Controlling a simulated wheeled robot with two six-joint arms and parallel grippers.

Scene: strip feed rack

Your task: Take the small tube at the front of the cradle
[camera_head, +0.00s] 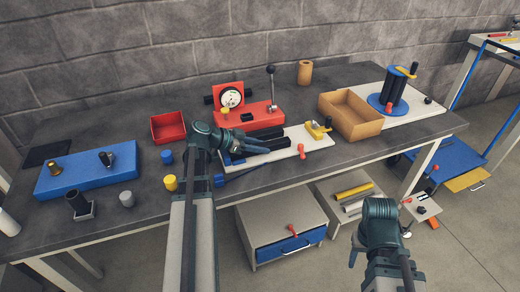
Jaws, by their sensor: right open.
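A yellow tube (353,191) and grey tubes (357,204) lie side by side on a low pale stand below the table's front edge. They are small here, and I cannot tell which is the small front one or make out the cradle clearly. My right gripper (379,246) is open in front of the stand, nearer to me and apart from the tubes; my own wrist hides most of it. My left gripper (262,145) is over the white board (285,152) on the table, fingers pointing right; its jaw gap is unclear.
The table holds a red box (168,127), a cardboard box (351,115), a blue block (86,170) and a red fixture (250,116). A grey cabinet (279,222) with a blue drawer stands left of the tubes.

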